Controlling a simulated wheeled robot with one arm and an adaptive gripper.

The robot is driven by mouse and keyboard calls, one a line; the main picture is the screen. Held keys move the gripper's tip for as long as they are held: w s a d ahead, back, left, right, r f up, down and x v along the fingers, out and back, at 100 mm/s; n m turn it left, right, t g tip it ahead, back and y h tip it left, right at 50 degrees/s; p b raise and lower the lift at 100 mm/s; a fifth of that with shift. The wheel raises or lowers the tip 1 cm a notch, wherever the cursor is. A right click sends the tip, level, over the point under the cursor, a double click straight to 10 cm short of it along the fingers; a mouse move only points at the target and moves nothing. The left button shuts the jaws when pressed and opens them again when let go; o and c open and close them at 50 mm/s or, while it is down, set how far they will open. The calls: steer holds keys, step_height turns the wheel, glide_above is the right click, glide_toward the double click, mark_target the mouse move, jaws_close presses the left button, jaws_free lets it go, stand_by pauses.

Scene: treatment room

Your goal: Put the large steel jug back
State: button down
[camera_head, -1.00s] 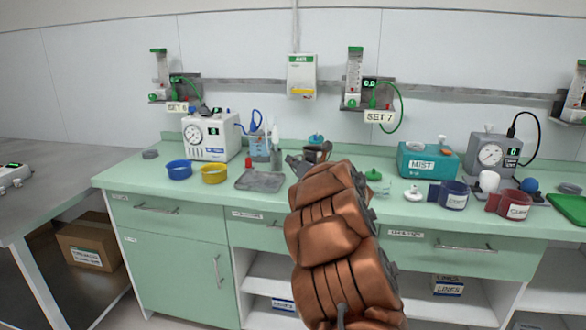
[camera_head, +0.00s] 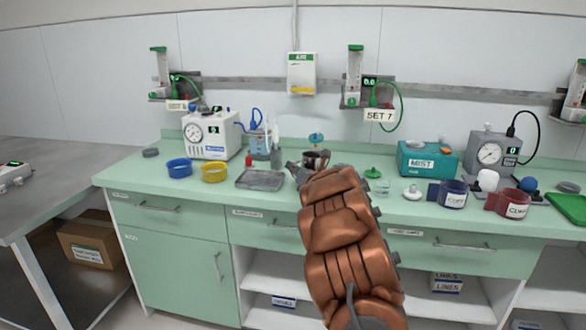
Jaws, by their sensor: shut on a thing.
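A dark, shiny metal vessel, which looks like the steel jug (camera_head: 316,160), is at the middle of the green counter (camera_head: 340,212), just beyond my wrist. My gripper (camera_head: 303,169) is at its near left side and shut on it. My copper-coloured arm covers the near part of the counter, and much of the jug's lower part is hidden. I cannot tell whether its base touches the counter.
A grey tray (camera_head: 260,180) lies left of the jug, with yellow (camera_head: 214,172) and blue (camera_head: 179,168) bowls farther left. A green lid (camera_head: 373,173), a white-lidded item (camera_head: 412,193), the teal MIST box (camera_head: 428,160) and cuffs (camera_head: 452,194) stand to the right.

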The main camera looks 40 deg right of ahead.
steer(key=c, duration=1.3)
jaws_free()
steer(key=s, duration=0.4)
steer(key=s+a+b, duration=0.1)
steer(key=s, duration=0.3)
steer(key=s+a, duration=0.1)
steer(key=s, duration=0.2)
steer(key=shift+s+a+f+b, duration=0.2)
steer(key=shift+s+b, duration=0.1)
steer(key=shift+s, duration=0.1)
